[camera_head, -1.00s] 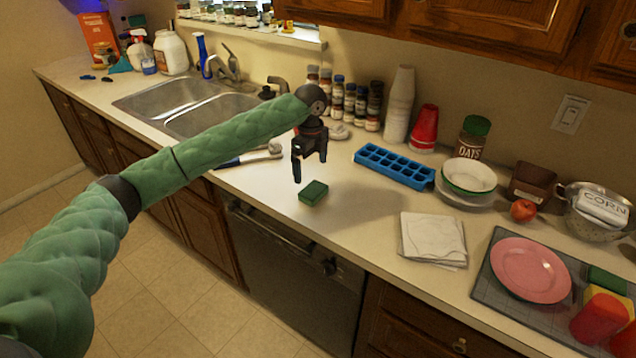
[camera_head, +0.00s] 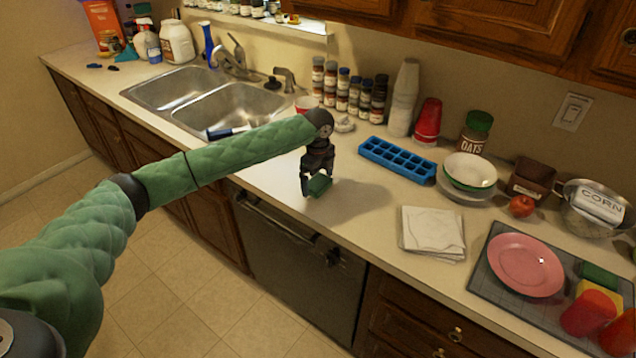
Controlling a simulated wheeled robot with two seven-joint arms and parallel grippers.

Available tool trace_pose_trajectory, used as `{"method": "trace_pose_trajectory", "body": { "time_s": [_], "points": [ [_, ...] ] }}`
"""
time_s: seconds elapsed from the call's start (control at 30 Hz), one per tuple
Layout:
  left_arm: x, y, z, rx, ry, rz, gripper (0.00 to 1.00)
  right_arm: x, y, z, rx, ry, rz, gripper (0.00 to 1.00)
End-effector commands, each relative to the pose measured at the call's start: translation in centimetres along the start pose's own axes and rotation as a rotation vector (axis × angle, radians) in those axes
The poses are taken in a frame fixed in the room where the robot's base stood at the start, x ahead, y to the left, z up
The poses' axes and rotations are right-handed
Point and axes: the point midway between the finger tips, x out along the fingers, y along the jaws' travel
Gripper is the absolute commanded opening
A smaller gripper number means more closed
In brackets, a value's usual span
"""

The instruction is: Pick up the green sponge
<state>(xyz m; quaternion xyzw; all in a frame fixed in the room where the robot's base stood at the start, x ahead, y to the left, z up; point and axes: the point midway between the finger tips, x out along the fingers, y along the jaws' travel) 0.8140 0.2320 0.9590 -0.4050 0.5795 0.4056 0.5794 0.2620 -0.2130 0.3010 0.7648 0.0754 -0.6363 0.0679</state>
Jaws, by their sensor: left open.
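A second green sponge (camera_head: 600,274) lies at the far right on the grey mat. My right gripper is not in view.
A blue ice tray (camera_head: 397,158), white napkins (camera_head: 432,232) and stacked bowls (camera_head: 468,174) stand to the right. The double sink (camera_head: 232,108) is at the left, with a brush in front of it. Several spice bottles line the wall behind.

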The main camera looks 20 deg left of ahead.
Motion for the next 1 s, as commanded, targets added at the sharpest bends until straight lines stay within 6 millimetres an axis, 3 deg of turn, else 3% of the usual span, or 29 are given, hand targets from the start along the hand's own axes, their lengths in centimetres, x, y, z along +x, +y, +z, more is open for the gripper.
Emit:
{"method": "trace_pose_trajectory", "body": {
  "time_s": [0.3, 0.5, 0.6, 0.93, 1.0],
  "points": [
    [0.3, 0.0, 0.0, 0.0, 0.0, 0.0, 0.98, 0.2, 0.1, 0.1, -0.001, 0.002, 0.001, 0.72],
    [0.3, 0.0, 0.0, 0.0, 0.0, 0.0, 0.59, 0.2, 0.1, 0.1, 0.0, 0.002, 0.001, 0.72],
    [0.3, 0.0, 0.0, 0.0, 0.0, 0.0, 0.52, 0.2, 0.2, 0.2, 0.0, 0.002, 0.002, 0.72],
    [-0.2, -0.1, 0.0, 0.0, 0.0, -0.002, 0.52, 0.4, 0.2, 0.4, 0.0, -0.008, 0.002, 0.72],
    [-0.7, -0.1, 0.0, 0.0, 0.001, -0.003, 0.52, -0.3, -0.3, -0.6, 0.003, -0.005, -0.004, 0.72]
  ]
}}
